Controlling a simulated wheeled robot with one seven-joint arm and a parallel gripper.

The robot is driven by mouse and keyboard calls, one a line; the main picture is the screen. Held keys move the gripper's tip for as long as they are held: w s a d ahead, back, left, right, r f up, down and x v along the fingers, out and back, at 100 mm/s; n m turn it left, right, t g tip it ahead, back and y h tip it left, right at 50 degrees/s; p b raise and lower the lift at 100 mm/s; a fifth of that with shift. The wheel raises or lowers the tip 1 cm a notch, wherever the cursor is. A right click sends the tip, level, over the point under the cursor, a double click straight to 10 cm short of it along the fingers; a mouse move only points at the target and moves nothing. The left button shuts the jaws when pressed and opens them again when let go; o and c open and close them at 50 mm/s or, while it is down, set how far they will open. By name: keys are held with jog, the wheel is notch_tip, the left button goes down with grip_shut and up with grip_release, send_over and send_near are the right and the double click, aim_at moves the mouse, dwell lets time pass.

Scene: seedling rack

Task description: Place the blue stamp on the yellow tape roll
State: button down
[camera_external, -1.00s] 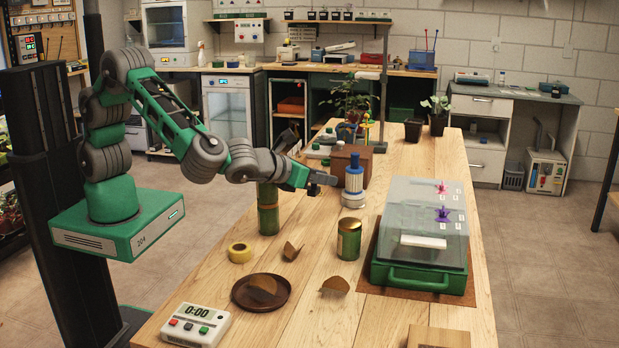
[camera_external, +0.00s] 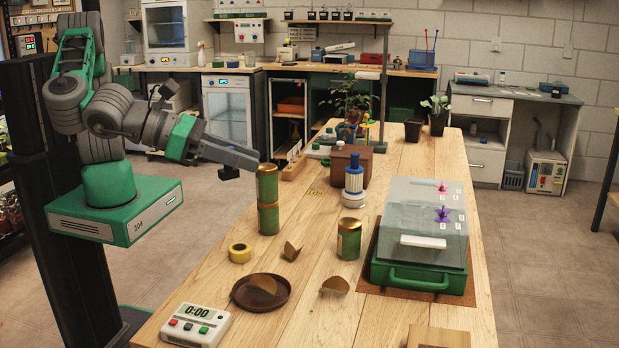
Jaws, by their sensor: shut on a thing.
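The yellow tape roll (camera_external: 240,258) lies flat on the left part of the table, clear of other things. My gripper (camera_external: 236,168) is in the air left of the stacked green cans, above and behind the tape roll and apart from it. It is shut on a small dark block (camera_external: 229,174), which I take to be the blue stamp; its colour is hard to tell at this size. The fingers hide part of it.
A brown plate (camera_external: 284,304), a timer (camera_external: 196,325) and curved brown pieces (camera_external: 291,250) lie nearby. A blue-white bottle (camera_external: 353,183) and another can (camera_external: 348,240) stand further right.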

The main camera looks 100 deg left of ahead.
jog(key=s+d+f+m+h+p, duration=0.15)
jog(key=s+f, duration=0.25)
jog(key=s, duration=0.9)
jog(key=s+a+f+n+g+y, duration=0.1)
jog(key=s+a+f+n+y, duration=0.25)
jog(key=a, duration=0.55)
jog(key=s+a+f+n+g+y, duration=0.1)
jog(key=s+a+f+n+y, duration=0.2)
jog(key=a, duration=0.6)
jog(key=m+h+b, duration=0.1)
send_over(249, 245)
jog(key=f, duration=0.9)
jog(key=shift+s+a, duration=0.15)
jog(key=shift+s, duration=0.05)
jog(key=shift+w+f, duration=0.2)
jog(key=shift+f, duration=0.05)
jog(key=shift+w+f, duration=0.15)
jog(key=shift+f, duration=1.5)
